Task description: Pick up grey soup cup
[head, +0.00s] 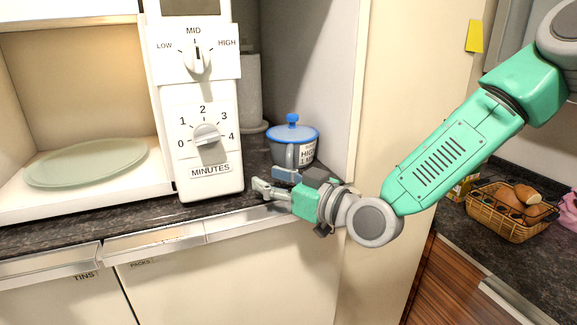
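The grey soup cup (301,153) stands upright on the dark counter, right of the microwave, in a niche against the side panel. It has a blue rim, a lid with a blue knob and a grey handle facing me. Dark lettering shows on its side, partly hidden. My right gripper (270,181) is in front of the cup and a little below it in the picture, pointing left. Its two fingers are apart with nothing seen between them. Whether it touches the cup is hard to tell. My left gripper is not in view.
The microwave's control panel (208,145) stands close left of the gripper. Its open cavity holds a glass plate (87,163). A paper roll (251,92) stands behind. A tall cream panel (410,90) bounds the niche on the right. A wicker basket of bread (500,222) sits far right.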

